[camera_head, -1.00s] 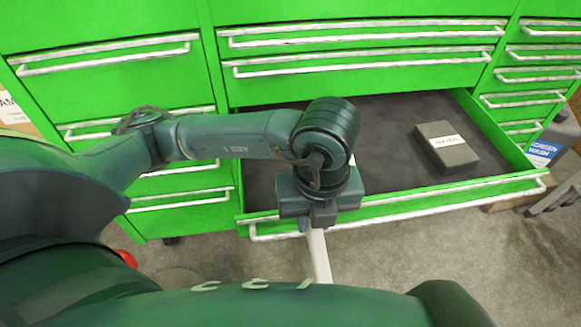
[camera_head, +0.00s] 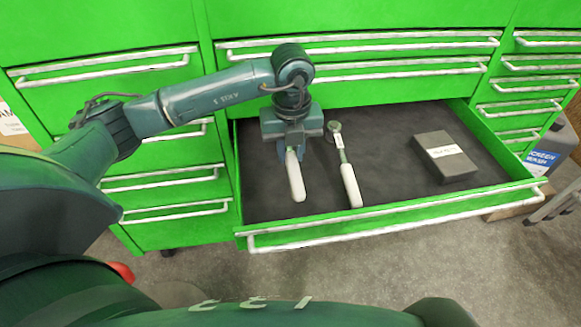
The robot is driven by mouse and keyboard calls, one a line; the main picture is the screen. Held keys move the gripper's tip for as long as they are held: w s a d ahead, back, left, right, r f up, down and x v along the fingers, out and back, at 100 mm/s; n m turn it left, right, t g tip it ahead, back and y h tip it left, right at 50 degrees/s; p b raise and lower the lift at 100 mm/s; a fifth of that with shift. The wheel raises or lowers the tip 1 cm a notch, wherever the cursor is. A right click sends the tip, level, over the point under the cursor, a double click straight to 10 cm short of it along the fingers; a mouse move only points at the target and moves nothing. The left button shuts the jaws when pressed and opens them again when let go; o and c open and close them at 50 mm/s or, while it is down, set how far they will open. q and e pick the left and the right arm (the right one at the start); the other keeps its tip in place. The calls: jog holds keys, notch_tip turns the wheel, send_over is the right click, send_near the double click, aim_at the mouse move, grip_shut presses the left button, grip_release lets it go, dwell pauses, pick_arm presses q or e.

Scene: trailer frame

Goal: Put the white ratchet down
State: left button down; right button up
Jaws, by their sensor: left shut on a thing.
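My left gripper (camera_head: 291,148) is over the left part of the open drawer (camera_head: 255,205). It is shut on a white ratchet (camera_head: 296,178), whose white handle points down in the picture, toward the drawer front. The ratchet's head is hidden by the gripper. I cannot tell whether the handle touches the drawer floor. A second ratchet (camera_head: 350,186), with a grey head and a white handle, lies in the drawer just right of the held one, apart from it. My right gripper is not in view.
A dark grey box (camera_head: 444,157) with a white label lies in the right part of the drawer. Bare drawer floor shows between it and the second ratchet. The green cabinet with shut drawers (camera_head: 350,95) stands behind and to both sides.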

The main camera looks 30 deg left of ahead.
pick_arm(q)
notch_tip(320, 180, down, 5)
jog(key=shift+f, duration=0.15)
jog(key=shift+w+f, duration=0.15)
jog(key=shift+f, duration=0.05)
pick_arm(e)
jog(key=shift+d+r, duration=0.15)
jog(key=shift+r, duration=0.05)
pick_arm(q)
jog(key=shift+f+b, duration=0.15)
jog(key=shift+b, duration=0.15)
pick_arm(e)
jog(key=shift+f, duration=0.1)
pick_arm(q)
jog(key=c, duration=1.2)
grip_release()
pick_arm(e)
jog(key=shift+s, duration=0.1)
